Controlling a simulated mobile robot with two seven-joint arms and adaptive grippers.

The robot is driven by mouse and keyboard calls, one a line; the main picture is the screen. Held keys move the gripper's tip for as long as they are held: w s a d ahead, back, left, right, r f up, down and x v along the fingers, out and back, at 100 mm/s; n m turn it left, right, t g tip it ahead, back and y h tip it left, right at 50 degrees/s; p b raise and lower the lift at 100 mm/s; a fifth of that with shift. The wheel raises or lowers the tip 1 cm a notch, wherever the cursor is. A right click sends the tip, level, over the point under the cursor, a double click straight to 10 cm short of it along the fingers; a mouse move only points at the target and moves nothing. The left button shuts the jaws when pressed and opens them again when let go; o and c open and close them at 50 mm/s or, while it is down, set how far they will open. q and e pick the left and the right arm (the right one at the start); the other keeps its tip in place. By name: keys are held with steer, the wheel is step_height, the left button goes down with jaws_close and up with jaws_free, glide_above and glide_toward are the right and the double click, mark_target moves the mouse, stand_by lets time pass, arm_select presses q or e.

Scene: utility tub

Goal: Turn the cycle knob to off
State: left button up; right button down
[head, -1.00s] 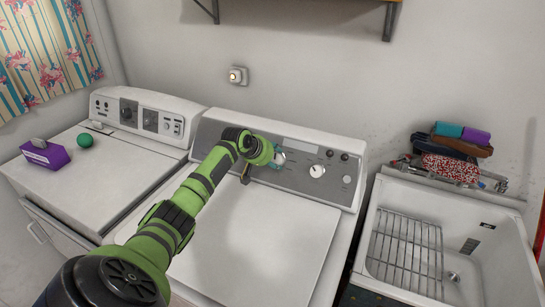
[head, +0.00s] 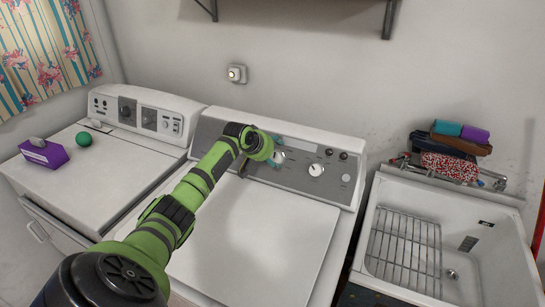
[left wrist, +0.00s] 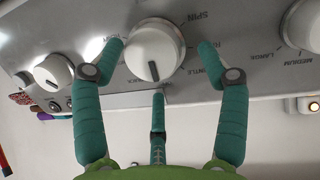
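The white round knob in front of my left gripper (left wrist: 158,50) shows in the left wrist view, with "SPIN" and other cycle words printed around it. Its dark pointer mark is at the lower edge in that view. It also shows in the head view (head: 279,157) on the washer's grey control panel (head: 213,129). My left gripper's teal fingers (head: 276,151) stand on either side of the knob, with small gaps visible, and a third finger is below it in the wrist view. The gripper is open and holds nothing. My right gripper is not in view.
A second white knob (head: 316,169) sits right of it in the head view. The washer lid (head: 260,240) is clear. A dryer-like machine (head: 110,165) with a purple box (head: 44,154) and green ball (head: 83,139) stands left. A utility sink (head: 505,235) stands right.

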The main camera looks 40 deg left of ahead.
arm_select(q)
steer(key=shift+s+f, duration=0.1)
steer(key=shift+f, duration=0.1)
steer(key=shift+s, duration=0.1)
steer(key=shift+s+d, duration=0.1)
steer(key=shift+d, duration=0.05)
steer(key=v, duration=1.2)
